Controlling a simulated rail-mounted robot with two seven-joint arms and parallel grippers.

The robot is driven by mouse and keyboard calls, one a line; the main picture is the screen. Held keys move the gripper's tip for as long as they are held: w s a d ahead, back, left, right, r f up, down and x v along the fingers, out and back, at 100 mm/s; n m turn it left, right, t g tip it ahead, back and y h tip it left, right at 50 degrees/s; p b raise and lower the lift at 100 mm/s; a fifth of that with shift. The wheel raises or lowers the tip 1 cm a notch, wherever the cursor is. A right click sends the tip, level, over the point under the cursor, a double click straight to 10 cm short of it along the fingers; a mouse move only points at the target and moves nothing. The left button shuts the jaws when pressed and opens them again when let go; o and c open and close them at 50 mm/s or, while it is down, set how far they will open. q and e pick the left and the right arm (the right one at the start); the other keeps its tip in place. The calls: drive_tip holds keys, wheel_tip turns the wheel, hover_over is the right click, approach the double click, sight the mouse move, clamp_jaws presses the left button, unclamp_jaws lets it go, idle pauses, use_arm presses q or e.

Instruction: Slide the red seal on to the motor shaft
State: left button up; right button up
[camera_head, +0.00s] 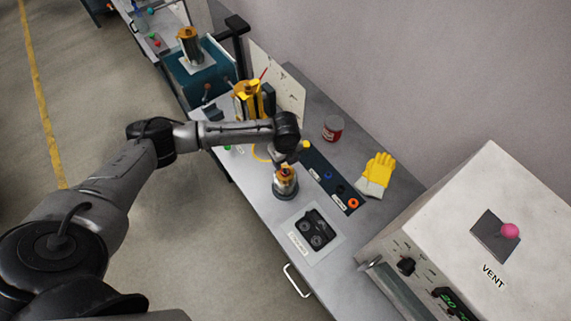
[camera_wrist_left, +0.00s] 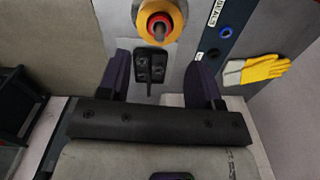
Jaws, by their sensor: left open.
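The motor (camera_head: 285,184) stands upright on a dark round base on the bench in the head view. In the left wrist view its yellow-orange top (camera_wrist_left: 145,32) shows at the upper edge, with a grey shaft (camera_wrist_left: 160,31) at its middle. The red seal (camera_wrist_left: 159,17) appears as a red ring around that shaft; how deep it sits I cannot tell. My left gripper (camera_head: 284,157) is just above the motor in the head view. In the left wrist view its two dark fingers (camera_wrist_left: 160,82) are apart with nothing between them. My right gripper is out of view.
A dark blue seal rail (camera_head: 328,182) holds blue, dark and orange rings beside the motor. A black part (camera_head: 314,232) lies on a pale mat.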

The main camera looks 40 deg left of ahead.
use_arm(q)
wheel_tip(320, 180, up, 9)
idle(0.4)
drive_tip(key=shift+f, duration=0.1)
idle(0.8)
